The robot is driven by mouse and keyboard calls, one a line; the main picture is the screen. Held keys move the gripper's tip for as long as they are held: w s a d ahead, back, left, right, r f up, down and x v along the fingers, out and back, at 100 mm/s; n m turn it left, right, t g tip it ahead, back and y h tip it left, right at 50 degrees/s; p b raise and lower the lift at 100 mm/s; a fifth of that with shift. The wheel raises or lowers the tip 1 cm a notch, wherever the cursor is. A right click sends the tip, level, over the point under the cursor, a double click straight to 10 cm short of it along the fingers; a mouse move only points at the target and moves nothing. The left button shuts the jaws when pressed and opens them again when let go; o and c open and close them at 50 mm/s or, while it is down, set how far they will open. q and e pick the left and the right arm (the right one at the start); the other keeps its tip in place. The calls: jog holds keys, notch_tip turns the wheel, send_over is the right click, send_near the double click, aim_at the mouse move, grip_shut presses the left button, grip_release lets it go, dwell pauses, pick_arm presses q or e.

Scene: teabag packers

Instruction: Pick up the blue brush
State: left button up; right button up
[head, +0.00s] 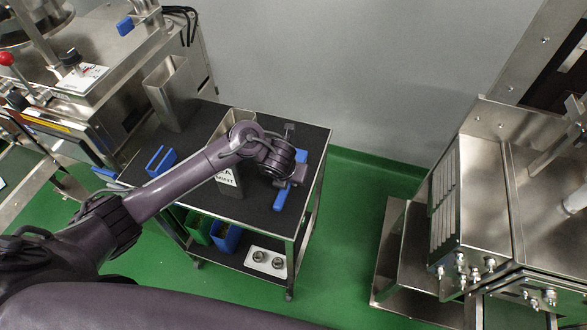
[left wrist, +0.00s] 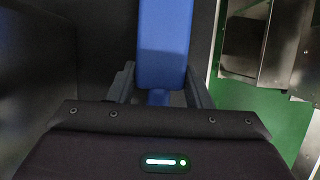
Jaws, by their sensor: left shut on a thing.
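The blue brush (head: 281,199) lies along the right part of the dark-topped cart, partly hidden by my left gripper and wrist in the head view. In the left wrist view the blue brush (left wrist: 163,45) runs up from between the fingers. My left gripper (head: 299,174) is above the right side of the cart; in the left wrist view its fingers (left wrist: 160,92) are on both sides of the brush, shut on it. I cannot tell whether the brush touches the cart top. My right gripper is not in view.
The cart top (head: 255,208) also holds a metal bin (head: 171,92), a labelled metal container (head: 228,184) close to my left wrist, and a blue holder (head: 161,161). Blue and green bins (head: 226,238) stand below. Steel machines flank the cart; green floor lies to its right.

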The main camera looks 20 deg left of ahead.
pick_arm(q)
jog(key=shift+c, duration=1)
jog(key=shift+r, duration=0.1)
jog(key=shift+r, duration=0.55)
notch_tip(320, 180, up, 8)
jog(key=shift+w+f+p, duration=0.1)
jog(key=shift+f+p, duration=0.05)
jog(key=shift+p, duration=1.1)
notch_tip(320, 180, up, 11)
jog(key=p, duration=0.7)
jog(key=shift+p, duration=0.35)
